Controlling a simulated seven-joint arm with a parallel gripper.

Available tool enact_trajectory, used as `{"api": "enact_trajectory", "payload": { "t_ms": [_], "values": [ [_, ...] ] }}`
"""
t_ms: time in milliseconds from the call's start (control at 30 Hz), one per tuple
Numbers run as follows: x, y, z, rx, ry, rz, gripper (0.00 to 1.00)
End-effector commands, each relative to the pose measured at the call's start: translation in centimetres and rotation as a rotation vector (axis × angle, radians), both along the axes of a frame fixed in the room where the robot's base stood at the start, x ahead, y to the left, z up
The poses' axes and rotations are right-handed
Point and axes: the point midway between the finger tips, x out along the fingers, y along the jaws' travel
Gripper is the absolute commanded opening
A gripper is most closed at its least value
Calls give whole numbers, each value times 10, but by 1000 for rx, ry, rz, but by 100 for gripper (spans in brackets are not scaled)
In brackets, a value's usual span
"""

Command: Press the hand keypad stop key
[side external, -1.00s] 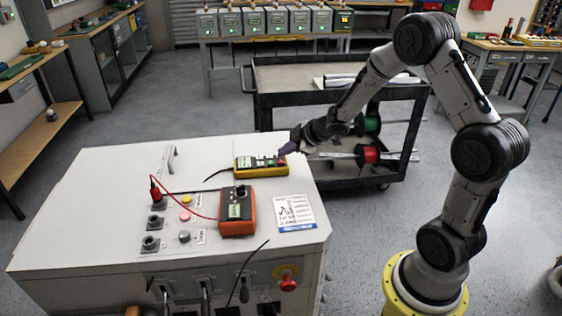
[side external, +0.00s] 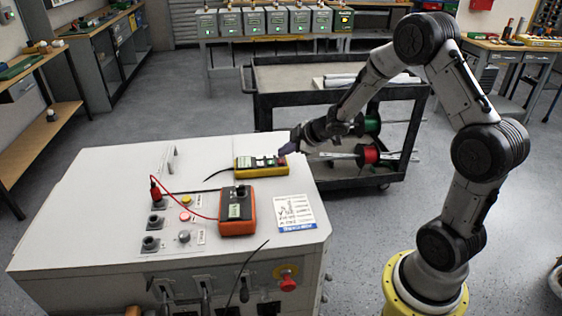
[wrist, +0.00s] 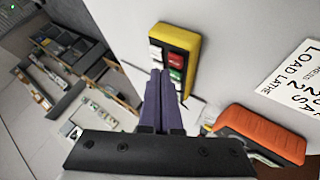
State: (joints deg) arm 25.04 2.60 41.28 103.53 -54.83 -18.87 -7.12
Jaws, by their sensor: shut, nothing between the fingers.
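The hand keypad (side external: 262,169) is a yellow box with a small display and several keys, lying on the white cabinet top (side external: 110,190). In the wrist view the fingertips (wrist: 161,72) appear just left of the green and red keys. I cannot tell whether they touch a key. Key labels are too small to read.
An orange meter (side external: 238,222) stands on the cabinet near the keypad, with a red lead running to a red plug (side external: 155,190). Sockets and buttons are to its left, a printed label (side external: 296,213) to its right. A black cart (side external: 335,185) with cable reels stands behind.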

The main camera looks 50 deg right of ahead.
Motion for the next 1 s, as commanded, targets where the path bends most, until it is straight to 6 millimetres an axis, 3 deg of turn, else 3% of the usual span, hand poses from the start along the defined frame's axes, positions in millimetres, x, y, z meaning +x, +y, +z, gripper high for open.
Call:
{"api": "enact_trajectory", "payload": {
  "t_ms": [1000],
  "values": [
    [0, 0, -9, 0, 0, 0, 0]
  ]
}}
